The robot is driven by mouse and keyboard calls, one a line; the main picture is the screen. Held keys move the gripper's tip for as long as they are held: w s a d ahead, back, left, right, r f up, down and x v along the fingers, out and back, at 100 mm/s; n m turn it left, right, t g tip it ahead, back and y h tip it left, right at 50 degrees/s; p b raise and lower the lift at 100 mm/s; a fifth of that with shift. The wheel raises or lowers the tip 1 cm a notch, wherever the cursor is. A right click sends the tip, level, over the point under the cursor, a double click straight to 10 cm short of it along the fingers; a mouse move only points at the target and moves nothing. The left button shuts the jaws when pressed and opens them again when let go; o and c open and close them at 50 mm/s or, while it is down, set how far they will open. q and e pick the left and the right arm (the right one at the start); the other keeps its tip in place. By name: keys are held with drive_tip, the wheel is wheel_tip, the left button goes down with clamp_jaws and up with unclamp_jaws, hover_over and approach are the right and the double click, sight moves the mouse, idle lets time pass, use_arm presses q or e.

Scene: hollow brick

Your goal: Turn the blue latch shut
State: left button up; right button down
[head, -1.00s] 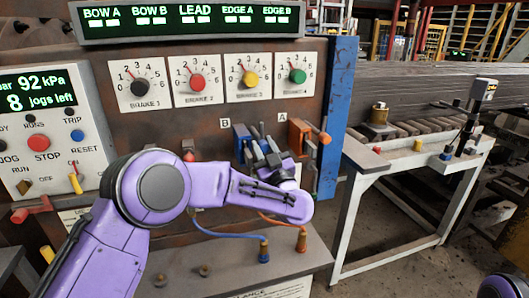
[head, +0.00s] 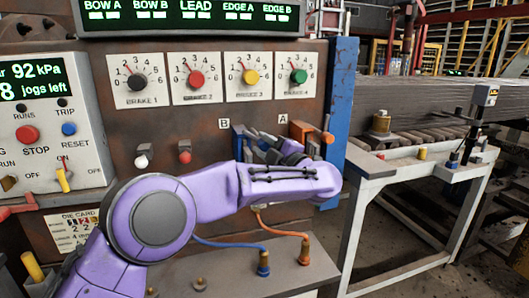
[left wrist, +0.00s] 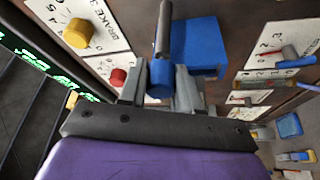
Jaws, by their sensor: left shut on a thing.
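The blue latch (head: 238,143) is on the rusty panel under the letter B, mostly hidden behind my gripper in the head view. In the left wrist view its blue block (left wrist: 197,45) shows on the panel, with a round blue end and a grey bar in front. My left gripper (left wrist: 160,82) is shut on the round blue end, a finger on each side. In the head view the left gripper (head: 268,148) reaches the latch from the right, partly hidden by my purple wrist. My right gripper is out of view.
An orange latch (head: 305,133) is close on the right, under the letter A. Brake dials (head: 247,77) are above. A blue cable plug (head: 263,262) and an orange one (head: 304,250) stand on the ledge below. A blue post (head: 342,100) edges the panel.

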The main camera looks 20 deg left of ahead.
use_arm(q)
drive_tip(key=n+g+b, duration=0.1)
drive_tip(key=n, duration=0.2)
drive_tip(key=shift+f+n+h, duration=0.15)
drive_tip(key=shift+n+h, duration=0.15)
drive_tip(key=shift+h, duration=0.1)
drive_tip(key=shift+n+g+h+b, duration=0.3)
drive_tip(key=shift+n+h+b, duration=0.25)
drive_tip(key=shift+n, duration=0.85)
drive_tip(key=o, duration=0.7)
drive_tip(key=shift+o, duration=0.2)
drive_tip(key=shift+d, duration=0.1)
